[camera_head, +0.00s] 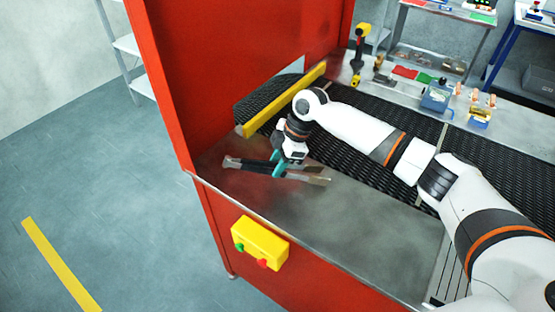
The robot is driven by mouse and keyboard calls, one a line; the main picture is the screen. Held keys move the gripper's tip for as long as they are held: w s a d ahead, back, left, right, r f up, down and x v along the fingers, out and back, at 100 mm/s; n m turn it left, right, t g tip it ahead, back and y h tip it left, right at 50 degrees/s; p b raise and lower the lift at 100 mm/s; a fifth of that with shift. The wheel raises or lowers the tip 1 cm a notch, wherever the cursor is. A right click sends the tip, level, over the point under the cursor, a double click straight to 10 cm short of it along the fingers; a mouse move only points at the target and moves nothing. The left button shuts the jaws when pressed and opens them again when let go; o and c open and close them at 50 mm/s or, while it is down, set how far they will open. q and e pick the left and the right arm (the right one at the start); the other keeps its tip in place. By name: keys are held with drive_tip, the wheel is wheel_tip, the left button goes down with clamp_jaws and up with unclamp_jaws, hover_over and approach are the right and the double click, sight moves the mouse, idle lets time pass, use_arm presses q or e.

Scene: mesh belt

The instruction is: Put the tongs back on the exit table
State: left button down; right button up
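The tongs (239,163) are long and dark with metallic ends, and they lie crosswise low over the grey metal exit table (345,222) in the head view. My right gripper (279,164) reaches down from the right with teal fingers around the middle of the tongs, and it looks shut on them. The gripper and wrist hide part of the tongs' middle. I cannot tell whether the tongs touch the table top. My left gripper is not in view.
A black mesh belt (355,125) runs behind the exit table, with a yellow bar (285,100) across its left end. A red housing wall (180,70) rises at the left. A yellow button box (259,242) is on the front. The table's front right is bare.

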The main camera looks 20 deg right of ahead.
drive_tip(key=shift+f, duration=0.6)
drive_tip(key=o, duration=0.5)
drive_tip(key=b+v, duration=0.2)
drive_tip(key=v, duration=1.1)
drive_tip(key=shift+a+r+b, duration=0.25)
drive_tip(key=shift+b, duration=0.15)
drive_tip(key=shift+w, duration=0.1)
